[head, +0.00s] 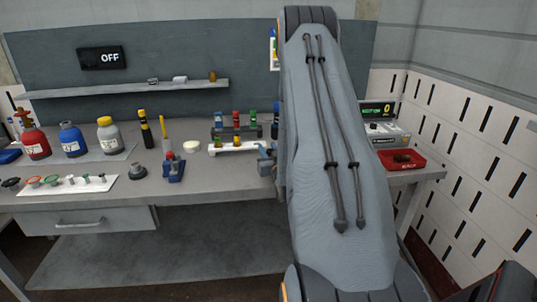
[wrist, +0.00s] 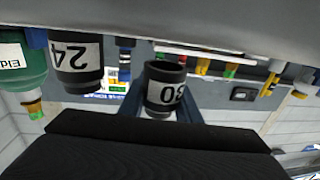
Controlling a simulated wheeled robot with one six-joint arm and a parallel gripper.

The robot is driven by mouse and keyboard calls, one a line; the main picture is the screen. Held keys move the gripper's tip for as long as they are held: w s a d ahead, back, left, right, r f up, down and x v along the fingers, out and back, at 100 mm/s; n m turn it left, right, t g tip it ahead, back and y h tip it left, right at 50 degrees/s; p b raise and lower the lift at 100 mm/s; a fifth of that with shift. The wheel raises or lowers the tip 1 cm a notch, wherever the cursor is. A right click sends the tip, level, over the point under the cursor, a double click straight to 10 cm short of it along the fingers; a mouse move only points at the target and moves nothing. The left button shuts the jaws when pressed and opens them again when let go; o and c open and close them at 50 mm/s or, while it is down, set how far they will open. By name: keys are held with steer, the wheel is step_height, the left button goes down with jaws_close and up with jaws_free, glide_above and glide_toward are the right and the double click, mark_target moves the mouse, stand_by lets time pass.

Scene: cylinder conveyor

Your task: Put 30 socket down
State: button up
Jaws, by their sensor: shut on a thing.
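The 30 socket (wrist: 166,88) is a dark cylinder with a white label, seen in the middle of the wrist view, where the scene appears upside down. My gripper (wrist: 160,108) is shut on it, with a blue finger on each side. Whether the socket touches a surface cannot be told. A similar dark socket labelled 24 (wrist: 77,66) is to its left in the wrist view, apart from it. In the head view my arm covers the middle right, and the 30 socket cannot be made out there.
A green container (wrist: 22,62) is beside the 24 socket. The grey workbench (head: 220,188) holds red (head: 34,143), blue (head: 72,141) and grey (head: 108,138) bottles, a white strip of small parts (head: 70,188) and racks. A red tray (head: 402,160) is at the right.

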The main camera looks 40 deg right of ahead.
steer(key=shift+f, duration=1.15)
steer(key=shift+f, duration=0.1)
steer(key=o, duration=1.1)
steer(key=shift+o, duration=0.2)
steer(key=shift+r, duration=0.2)
steer(key=b+v, duration=0.2)
steer(key=v, duration=1)
steer(key=shift+f+b, duration=0.1)
steer(key=shift+b, duration=0.25)
